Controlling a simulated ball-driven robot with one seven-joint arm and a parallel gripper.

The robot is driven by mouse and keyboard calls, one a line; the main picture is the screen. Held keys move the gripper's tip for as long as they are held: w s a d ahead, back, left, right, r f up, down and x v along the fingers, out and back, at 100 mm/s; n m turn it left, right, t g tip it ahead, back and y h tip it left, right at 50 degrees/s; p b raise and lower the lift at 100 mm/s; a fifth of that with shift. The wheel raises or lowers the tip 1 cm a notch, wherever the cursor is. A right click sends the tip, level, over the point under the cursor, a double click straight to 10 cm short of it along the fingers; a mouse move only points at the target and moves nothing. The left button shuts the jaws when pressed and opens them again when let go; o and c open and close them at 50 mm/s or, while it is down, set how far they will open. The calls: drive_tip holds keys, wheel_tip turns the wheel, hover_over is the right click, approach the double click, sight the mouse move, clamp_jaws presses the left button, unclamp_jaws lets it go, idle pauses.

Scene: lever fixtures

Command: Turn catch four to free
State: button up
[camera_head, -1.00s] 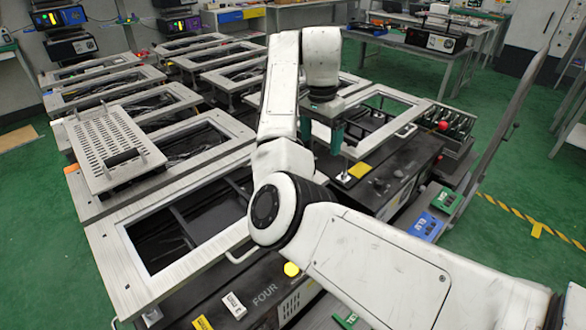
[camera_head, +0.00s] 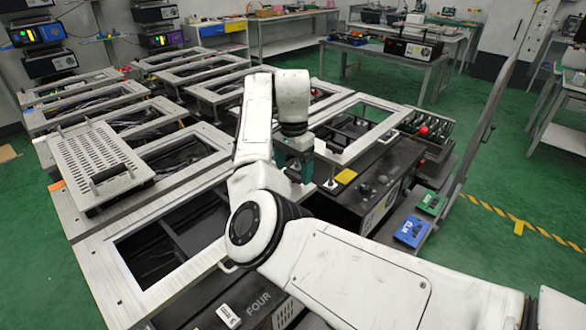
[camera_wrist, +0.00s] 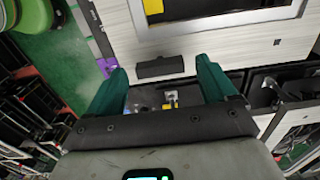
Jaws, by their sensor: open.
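A dark front panel lettered FOUR (camera_head: 257,303) is at the bottom of the head view, below a pale framed fixture (camera_head: 95,262). The catch itself cannot be made out there; my arm covers part of the panel. My gripper (camera_head: 293,165) is beyond that panel, near the right-hand framed fixture. In the wrist view my gripper (camera_wrist: 161,66) has two green fingers wide apart with nothing held. A small yellow and white part (camera_wrist: 171,99) shows between them, beyond the palm; I cannot tell whether it is the catch. A dark handle (camera_wrist: 160,67) on a pale frame lies ahead of the fingertips.
A slotted plate (camera_head: 95,160) lies on the left frames. A red ball knob (camera_head: 423,131) and blue and green blocks (camera_head: 412,231) are at the right.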

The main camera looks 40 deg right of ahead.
drive_tip(key=shift+f, duration=0.4)
drive_tip(key=c, duration=1.1)
drive_tip(key=shift+o, duration=0.2)
